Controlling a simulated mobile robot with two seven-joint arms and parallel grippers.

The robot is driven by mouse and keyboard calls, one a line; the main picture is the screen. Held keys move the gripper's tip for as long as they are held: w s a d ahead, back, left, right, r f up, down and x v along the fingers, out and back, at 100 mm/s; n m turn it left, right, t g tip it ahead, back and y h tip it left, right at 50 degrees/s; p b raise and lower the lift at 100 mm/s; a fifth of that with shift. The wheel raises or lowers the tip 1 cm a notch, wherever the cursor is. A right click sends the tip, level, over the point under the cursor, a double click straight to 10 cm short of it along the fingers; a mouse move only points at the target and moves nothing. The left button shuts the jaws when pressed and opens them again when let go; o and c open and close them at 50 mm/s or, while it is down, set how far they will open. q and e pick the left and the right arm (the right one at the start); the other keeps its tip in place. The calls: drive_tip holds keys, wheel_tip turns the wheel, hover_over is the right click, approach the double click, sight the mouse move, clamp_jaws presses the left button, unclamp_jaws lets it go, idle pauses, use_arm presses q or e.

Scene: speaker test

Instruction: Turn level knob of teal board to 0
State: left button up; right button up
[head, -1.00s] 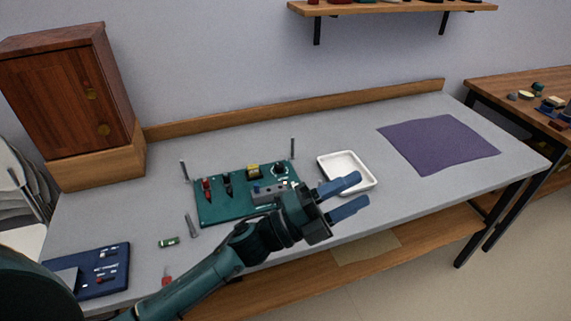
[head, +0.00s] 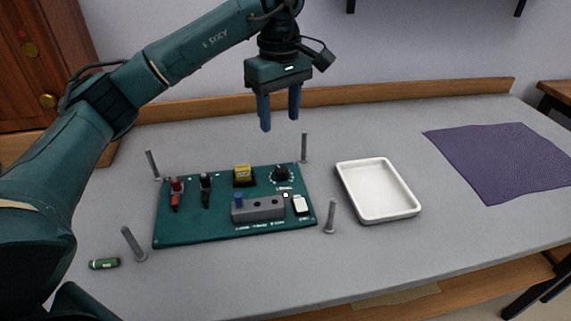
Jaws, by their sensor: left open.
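The teal board (head: 200,232) lies on the grey table between several upright metal posts. Its level knob (head: 281,174) is a black round knob with a white dial at the board's far right corner. I cannot read the number that it points to. My left gripper (head: 279,112) points down, open and empty, above and behind the far right part of the board, apart from the knob. My right gripper is not in view.
The board also bears a red lever (head: 175,192), a black lever (head: 206,188), a yellow block (head: 243,174) and a grey block (head: 262,209). A white tray (head: 346,184) stands to the right. A purple mat (head: 500,160) lies farther right. A small green cylinder (head: 104,263) lies front left.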

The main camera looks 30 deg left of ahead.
sight(281, 169)
use_arm(q)
wheel_tip(281, 169, down, 11)
drive_tip(key=shift+s+d+f+b, duration=0.1)
drive_tip(key=shift+b, duration=0.85)
drive_tip(key=shift+f, duration=0.65)
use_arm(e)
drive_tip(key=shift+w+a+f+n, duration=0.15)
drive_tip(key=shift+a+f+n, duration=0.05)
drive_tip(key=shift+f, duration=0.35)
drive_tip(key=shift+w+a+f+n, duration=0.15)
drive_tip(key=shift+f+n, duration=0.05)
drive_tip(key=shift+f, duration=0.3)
use_arm(q)
drive_tip(key=shift+c, duration=0.2)
drive_tip(key=c, duration=0.9)
drive_tip(key=shift+c, duration=0.2)
